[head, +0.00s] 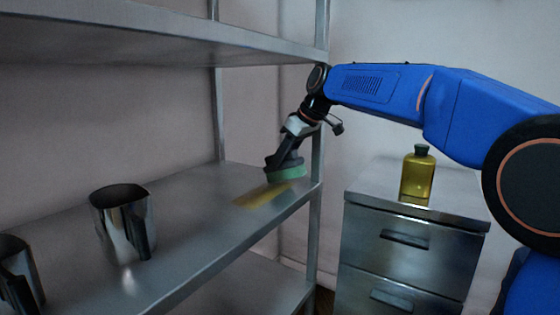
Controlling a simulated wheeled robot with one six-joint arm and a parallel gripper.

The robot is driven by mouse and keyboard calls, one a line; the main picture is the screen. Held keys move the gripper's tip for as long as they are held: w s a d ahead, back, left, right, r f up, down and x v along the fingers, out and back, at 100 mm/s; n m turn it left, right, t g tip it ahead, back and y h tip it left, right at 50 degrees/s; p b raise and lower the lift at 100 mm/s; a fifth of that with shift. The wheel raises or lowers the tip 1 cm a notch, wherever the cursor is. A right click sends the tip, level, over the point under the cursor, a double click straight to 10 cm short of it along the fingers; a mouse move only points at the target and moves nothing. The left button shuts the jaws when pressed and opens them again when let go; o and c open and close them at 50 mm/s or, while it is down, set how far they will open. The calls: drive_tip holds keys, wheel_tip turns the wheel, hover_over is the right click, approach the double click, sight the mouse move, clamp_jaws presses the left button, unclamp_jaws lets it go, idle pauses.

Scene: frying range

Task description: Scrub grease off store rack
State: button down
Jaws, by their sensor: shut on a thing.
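The store rack (190,205) is a grey metal shelf unit on the left of the head view. A yellowish-brown grease patch (257,196) lies on its middle shelf near the right end. My gripper (291,155) points down over this end, shut on a scrubber (285,173) with a dark handle and a green pad. The pad is at the far right edge of the patch and covers part of it. I cannot tell whether the pad presses on the shelf. The fingertips are small and dark in this view.
A shiny metal jug (123,225) stands on the same shelf, left of the patch. Another metal jug (20,275) is cut off at the left edge. An oil bottle (417,173) stands on a steel drawer cabinet (370,240) at right. An upper shelf (130,40) overhangs the rack.

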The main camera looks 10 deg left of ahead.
drive_tip(key=shift+w+d+r, duration=0.25)
drive_tip(key=shift+w+r, duration=0.05)
drive_tip(key=shift+w, duration=0.2)
drive_tip(key=shift+s+a+f, duration=0.2)
drive_tip(key=shift+s+a, duration=0.65)
drive_tip(key=shift+s, duration=1.15)
drive_tip(key=shift+s+a+f, duration=0.25)
drive_tip(key=shift+s+a, duration=0.55)
drive_tip(key=shift+s, duration=1.2)
drive_tip(key=shift+s+a+f, duration=0.2)
drive_tip(key=shift+s+a, duration=0.65)
drive_tip(key=shift+s, duration=1.15)
